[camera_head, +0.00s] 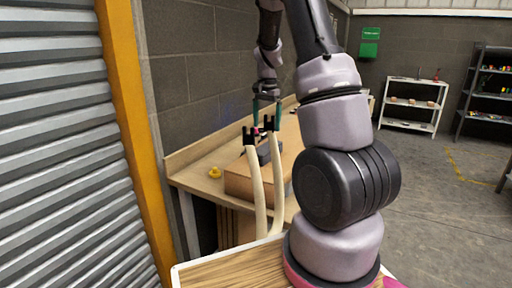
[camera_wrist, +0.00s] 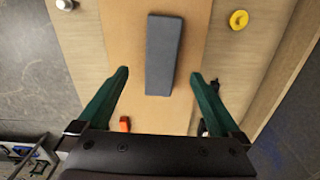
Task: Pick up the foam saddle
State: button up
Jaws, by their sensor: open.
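The foam saddle appears to be the dark grey oblong block (camera_wrist: 163,50), lying flat on a tan board between and beyond my fingertips in the wrist view. In the head view a grey block (camera_head: 266,152) shows on the brown box on the bench, partly hidden by pale posts. My gripper (camera_wrist: 160,74) has two green fingers spread wide apart, with nothing between them touching. In the head view my gripper (camera_head: 266,115) points down above the block. The height of the gap cannot be judged exactly.
Two pale curved posts (camera_head: 256,190) with dark forked tops stand close in front of the box (camera_head: 240,183). A yellow ring (camera_head: 214,172) lies on the bench (camera_head: 190,175). An orange item (camera_wrist: 125,123) lies near my left finger. A grey wall backs the bench.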

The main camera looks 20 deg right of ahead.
send_over(266, 147)
notch_tip(266, 147, down, 5)
jog(key=shift+a+r, duration=0.1)
jog(key=shift+f, duration=3.2)
jog(key=shift+c, duration=0.3)
jog(key=c, duration=1.2)
